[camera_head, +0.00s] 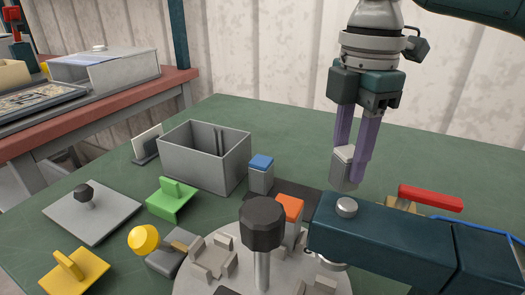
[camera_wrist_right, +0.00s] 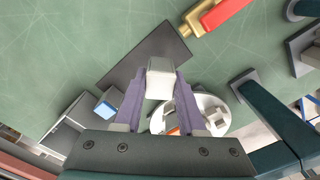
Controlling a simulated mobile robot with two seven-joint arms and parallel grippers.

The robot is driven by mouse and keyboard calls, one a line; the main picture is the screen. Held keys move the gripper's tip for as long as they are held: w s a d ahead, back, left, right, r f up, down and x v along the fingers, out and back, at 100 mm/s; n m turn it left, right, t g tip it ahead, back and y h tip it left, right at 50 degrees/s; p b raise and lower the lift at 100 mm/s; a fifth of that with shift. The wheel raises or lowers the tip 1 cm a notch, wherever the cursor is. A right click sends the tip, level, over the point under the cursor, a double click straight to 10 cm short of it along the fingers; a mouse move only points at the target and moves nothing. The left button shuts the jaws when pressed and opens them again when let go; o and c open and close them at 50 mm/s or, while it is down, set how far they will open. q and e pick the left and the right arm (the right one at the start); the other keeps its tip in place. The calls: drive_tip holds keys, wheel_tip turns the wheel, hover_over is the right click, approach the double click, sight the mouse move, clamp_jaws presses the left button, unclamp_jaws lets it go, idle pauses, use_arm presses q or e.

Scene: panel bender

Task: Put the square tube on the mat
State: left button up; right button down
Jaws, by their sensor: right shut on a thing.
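The square tube (camera_head: 344,170) is a short light-grey block. My right gripper (camera_head: 352,160) is shut on it and holds it upright above the table, with the purple fingers on either side. In the right wrist view the tube (camera_wrist_right: 160,80) sits between the fingertips and overlaps the near edge of the mat (camera_wrist_right: 143,58). The mat is a dark flat rectangle on the green table. In the head view, part of the mat (camera_head: 291,189) shows left of the tube, and nearer objects hide the rest. My left gripper is not in view.
A blue-topped block (camera_head: 261,175) stands beside the mat, near a grey open bin (camera_head: 205,155). An orange-topped block (camera_head: 289,212), a black knob (camera_head: 262,224) and a dark teal beam (camera_head: 400,243) are nearer. A red-handled valve (camera_head: 430,198) lies right.

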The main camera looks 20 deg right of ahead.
sight(342, 185)
drive_tip(key=shift+f+b, duration=0.4)
drive_tip(key=shift+f, duration=2.15)
drive_tip(key=shift+f, duration=0.1)
drive_tip(key=c, duration=0.5)
unclamp_jaws()
wheel_tip(342, 185, up, 12)
drive_tip(key=shift+r+p, duration=0.15)
drive_tip(key=shift+p, duration=0.9)
